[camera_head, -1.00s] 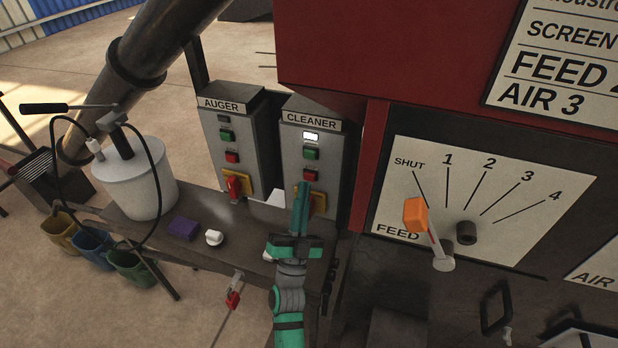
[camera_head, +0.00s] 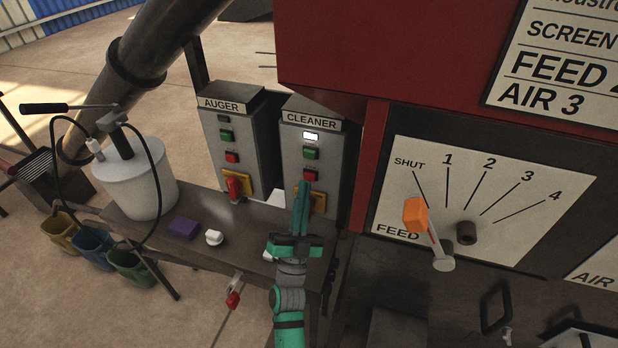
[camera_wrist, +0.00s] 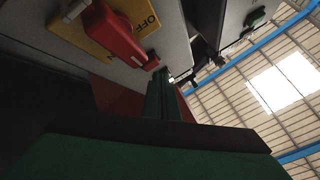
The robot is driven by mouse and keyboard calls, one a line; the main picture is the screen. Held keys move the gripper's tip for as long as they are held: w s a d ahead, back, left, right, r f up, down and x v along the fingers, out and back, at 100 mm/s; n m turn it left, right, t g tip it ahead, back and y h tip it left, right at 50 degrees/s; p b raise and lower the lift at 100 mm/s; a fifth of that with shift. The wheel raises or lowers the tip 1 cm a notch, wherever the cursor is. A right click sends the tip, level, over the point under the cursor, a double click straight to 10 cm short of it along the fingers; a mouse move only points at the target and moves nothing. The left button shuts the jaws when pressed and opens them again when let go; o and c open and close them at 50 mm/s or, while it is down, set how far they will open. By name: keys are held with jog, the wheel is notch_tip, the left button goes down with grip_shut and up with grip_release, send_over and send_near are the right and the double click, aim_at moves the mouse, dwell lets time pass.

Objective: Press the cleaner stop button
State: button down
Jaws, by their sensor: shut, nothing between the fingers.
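The grey cleaner box (camera_head: 296,148) stands behind the bench, labelled CLEANER. Its red stop button (camera_head: 310,175) sits below the green button (camera_head: 311,154) and a lit white lamp (camera_head: 310,136). Below it, a yellow switch plate (camera_head: 319,203) is partly hidden by my fingers. My gripper (camera_head: 304,184) is shut and empty, its fingers pointing up at the box with the tips just below the red button. Whether they touch it I cannot tell. In the wrist view, the closed fingertips (camera_wrist: 163,76) are beside a red switch handle (camera_wrist: 115,35) on a yellow plate marked OFF.
The auger box (camera_head: 228,140) stands to the left with similar buttons and a red handle. A white bucket (camera_head: 140,182), a purple block (camera_head: 184,227) and a white item (camera_head: 214,238) are on the bench. The orange feed lever (camera_head: 415,215) is to the right.

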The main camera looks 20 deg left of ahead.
jog(key=shift+w, duration=0.3)
jog(key=shift+w, duration=0.45)
dwell(0.8)
jog(key=shift+s, duration=0.85)
jog(key=shift+s+a, duration=0.1)
jog(key=shift+s, duration=2.45)
jog(key=shift+f, duration=0.1)
